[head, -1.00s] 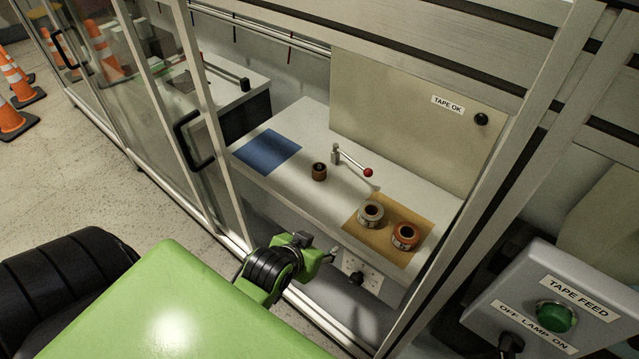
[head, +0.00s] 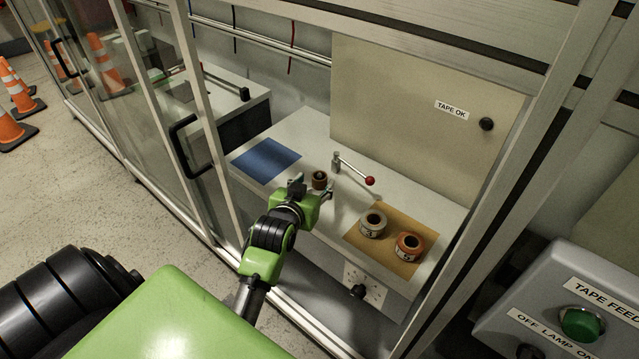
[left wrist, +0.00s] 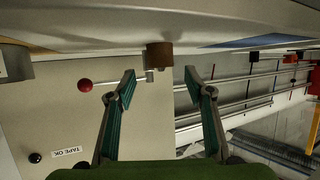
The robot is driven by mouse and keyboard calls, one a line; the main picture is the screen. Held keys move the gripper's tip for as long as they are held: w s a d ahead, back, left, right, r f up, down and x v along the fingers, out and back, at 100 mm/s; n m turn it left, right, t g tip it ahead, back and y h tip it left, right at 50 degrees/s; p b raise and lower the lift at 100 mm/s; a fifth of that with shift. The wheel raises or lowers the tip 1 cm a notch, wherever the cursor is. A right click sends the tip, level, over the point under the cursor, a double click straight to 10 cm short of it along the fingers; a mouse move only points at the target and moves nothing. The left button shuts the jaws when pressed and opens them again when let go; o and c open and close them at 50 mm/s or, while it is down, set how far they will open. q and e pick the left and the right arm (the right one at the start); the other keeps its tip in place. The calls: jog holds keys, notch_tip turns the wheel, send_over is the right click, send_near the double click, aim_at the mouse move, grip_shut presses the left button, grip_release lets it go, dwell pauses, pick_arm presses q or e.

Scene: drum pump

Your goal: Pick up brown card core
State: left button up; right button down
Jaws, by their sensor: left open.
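The brown card core (head: 319,179) stands upright on the pale bench top, between the blue mat and the red-knobbed lever. My left gripper (head: 312,189) is just in front of it, its fingers on either side of the core in the picture. In the left wrist view the brown card core (left wrist: 159,55) appears beyond the fingertips, roughly centred between them. That view is turned over, with the bench along the top. The left gripper (left wrist: 161,76) is open and empty there. I cannot tell if either finger touches the core. My right gripper is not in view.
The lever's red knob (head: 370,181) is right of the core. Two tape rolls, one grey (head: 373,224) and one orange (head: 409,247), stand on a tan mat (head: 396,262). A blue mat (head: 265,160) lies left. Cabinet frame posts (head: 213,150) flank the opening.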

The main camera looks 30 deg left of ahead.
aim_at(318, 179)
pick_arm(q)
jog(key=shift+w+a+f, duration=0.1)
jog(key=shift+w+f, duration=0.1)
jog(key=shift+w, duration=0.1)
jog(key=shift+w+f, duration=0.1)
jog(key=shift+w, duration=0.1)
jog(key=shift+b+x, duration=0.8)
jog(key=shift+x, duration=1.5)
jog(key=shift+a+f, duration=0.1)
jog(key=shift+f, duration=0.05)
jog(key=c, duration=0.9)
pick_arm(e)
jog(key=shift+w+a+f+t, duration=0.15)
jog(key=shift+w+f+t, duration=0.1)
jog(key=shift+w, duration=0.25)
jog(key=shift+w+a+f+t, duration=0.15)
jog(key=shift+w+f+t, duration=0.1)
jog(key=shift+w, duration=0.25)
